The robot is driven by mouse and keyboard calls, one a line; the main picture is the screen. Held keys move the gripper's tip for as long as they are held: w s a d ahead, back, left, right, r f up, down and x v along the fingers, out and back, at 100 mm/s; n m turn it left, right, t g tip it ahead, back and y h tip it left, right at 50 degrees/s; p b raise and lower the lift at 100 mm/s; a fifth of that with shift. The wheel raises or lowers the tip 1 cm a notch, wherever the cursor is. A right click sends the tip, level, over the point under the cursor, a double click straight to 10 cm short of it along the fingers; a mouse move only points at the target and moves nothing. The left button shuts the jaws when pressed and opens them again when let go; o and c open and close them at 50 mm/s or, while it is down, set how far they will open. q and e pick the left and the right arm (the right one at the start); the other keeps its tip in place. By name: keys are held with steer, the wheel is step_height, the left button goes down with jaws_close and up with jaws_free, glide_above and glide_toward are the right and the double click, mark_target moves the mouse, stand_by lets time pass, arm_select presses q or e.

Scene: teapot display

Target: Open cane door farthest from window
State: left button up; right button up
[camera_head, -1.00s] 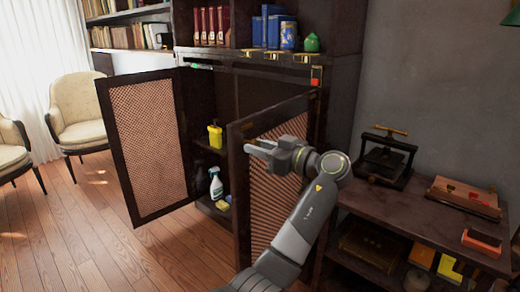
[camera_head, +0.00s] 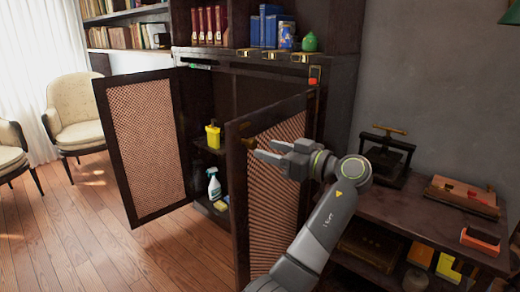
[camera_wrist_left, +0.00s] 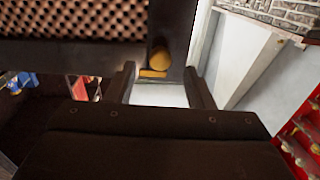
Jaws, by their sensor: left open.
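The right cane door (camera_head: 275,200), farther from the window, stands swung open, with a dark frame and woven cane panel. Its small brass knob (camera_head: 250,142) is near the upper free edge. My left gripper (camera_head: 263,149) is open and empty at the door's front face, just right of the knob. In the left wrist view, the knob (camera_wrist_left: 160,58) shows beyond and between the open fingers (camera_wrist_left: 159,76), with no clear grip on it. The left cane door (camera_head: 147,148), nearer the window, also stands wide open. My right gripper is not in view.
Inside the cabinet are a yellow bottle (camera_head: 213,136) and a white spray bottle (camera_head: 214,187). A low dark shelf unit (camera_head: 385,208) with a press stands close on the right. Cream chairs (camera_head: 77,118) are at the left. Wooden floor (camera_head: 100,235) is clear before the left door.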

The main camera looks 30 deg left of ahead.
arm_select(q)
steer(key=s+d+b, duration=0.1)
steer(key=s+d, duration=0.1)
steer(key=d, duration=1.1)
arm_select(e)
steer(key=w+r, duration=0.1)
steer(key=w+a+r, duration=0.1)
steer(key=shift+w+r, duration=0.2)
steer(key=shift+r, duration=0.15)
